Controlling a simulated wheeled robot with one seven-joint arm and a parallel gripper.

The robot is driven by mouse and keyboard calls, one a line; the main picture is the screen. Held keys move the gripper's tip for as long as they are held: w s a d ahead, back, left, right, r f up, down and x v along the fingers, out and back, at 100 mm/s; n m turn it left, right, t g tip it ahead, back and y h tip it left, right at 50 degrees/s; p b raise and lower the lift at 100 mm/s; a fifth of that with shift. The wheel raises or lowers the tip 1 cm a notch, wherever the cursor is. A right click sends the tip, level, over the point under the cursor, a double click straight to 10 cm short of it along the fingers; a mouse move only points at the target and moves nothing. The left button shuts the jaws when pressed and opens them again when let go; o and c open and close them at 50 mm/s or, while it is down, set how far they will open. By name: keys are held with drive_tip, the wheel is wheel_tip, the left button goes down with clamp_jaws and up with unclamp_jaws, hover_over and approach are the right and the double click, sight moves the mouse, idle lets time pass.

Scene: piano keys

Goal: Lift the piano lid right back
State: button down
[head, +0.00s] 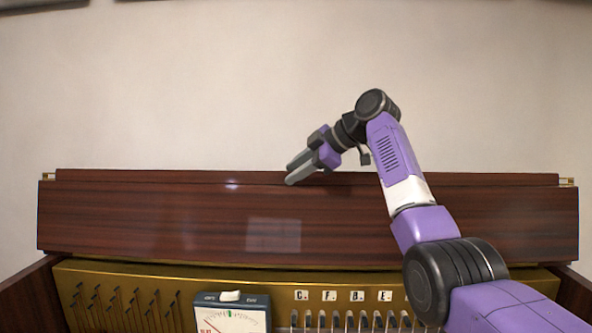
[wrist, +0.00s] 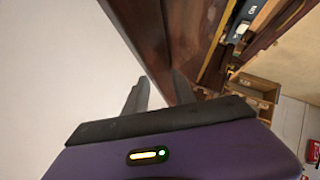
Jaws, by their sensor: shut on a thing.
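The piano lid (head: 150,215) is a wide, glossy dark brown wooden panel across the head view, raised above the piano's opening. In the wrist view, the two grey fingers (wrist: 160,90) lie on either side of the lid's edge (wrist: 158,50). The part of the lid behind my arm is hidden.
Below the lid, the open piano shows a gold plate (head: 130,285) with several pins and lettered tags. A meter box (head: 233,312) with a dial and a white switch sits at the front. A pale wall (head: 180,90) stands behind. A wooden box (wrist: 252,88) shows in the wrist view.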

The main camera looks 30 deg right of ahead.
drive_tip(key=c, duration=1.5)
unclamp_jaws()
drive_tip(key=shift+w+d+f, duration=0.15)
drive_tip(key=shift+d+f, duration=0.2)
drive_tip(key=shift+f, duration=0.25)
drive_tip(key=shift+o, duration=0.7)
drive_tip(key=shift+w+f, duration=0.1)
drive_tip(key=shift+s+d+r+b, duration=0.3)
drive_tip(key=shift+s+b, duration=0.05)
drive_tip(key=shift+b, duration=0.05)
drive_tip(key=r+b+v, duration=0.1)
drive_tip(key=b+v, duration=0.1)
drive_tip(key=v, duration=0.5)
drive_tip(key=shift+a, duration=0.3)
